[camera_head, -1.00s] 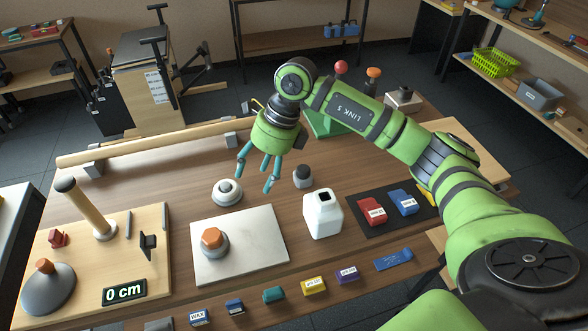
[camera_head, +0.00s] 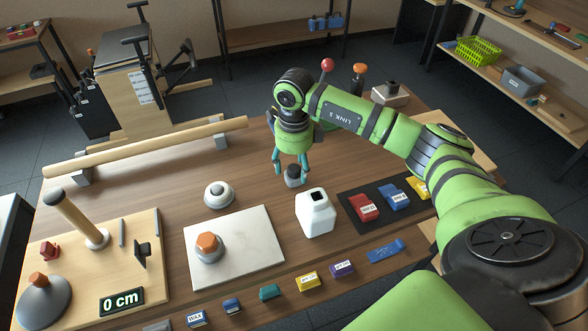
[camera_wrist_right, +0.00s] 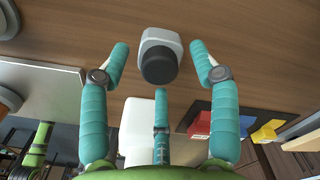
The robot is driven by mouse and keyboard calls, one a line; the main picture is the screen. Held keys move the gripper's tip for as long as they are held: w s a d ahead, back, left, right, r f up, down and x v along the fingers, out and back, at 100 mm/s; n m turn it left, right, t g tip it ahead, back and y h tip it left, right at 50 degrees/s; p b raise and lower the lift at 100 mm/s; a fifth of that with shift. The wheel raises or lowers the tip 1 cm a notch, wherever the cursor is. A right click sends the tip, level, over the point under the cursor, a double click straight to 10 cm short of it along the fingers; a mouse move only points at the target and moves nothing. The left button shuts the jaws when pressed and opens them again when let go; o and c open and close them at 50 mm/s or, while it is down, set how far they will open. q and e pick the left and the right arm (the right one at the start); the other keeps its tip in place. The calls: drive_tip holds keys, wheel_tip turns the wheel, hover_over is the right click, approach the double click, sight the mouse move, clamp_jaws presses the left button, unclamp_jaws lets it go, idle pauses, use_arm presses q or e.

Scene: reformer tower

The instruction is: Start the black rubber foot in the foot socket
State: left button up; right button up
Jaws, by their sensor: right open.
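The black rubber foot (camera_head: 293,172) is a short dark cylinder on a small light grey block on the table. It also shows in the right wrist view (camera_wrist_right: 159,66), with the pale block (camera_wrist_right: 160,38) behind it. My right gripper (camera_head: 290,181) points down over it, open and empty. In the wrist view its teal fingers are spread around the foot, with gaps visible on both sides. I cannot tell for sure which part is the foot socket. A white squarish container (camera_head: 316,216) with a dark square opening stands just right and nearer. My left gripper is not in view.
A pale board (camera_head: 250,255) carries an orange-topped grey knob (camera_head: 208,246). A white round piece (camera_head: 219,194) stands left of the gripper. Red and blue blocks lie on a black mat (camera_head: 352,200) at right. A long wooden rail (camera_head: 150,145) lies at the back left.

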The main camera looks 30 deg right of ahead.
drive_tip(key=c, duration=1.2)
drive_tip(key=shift+c, duration=0.2)
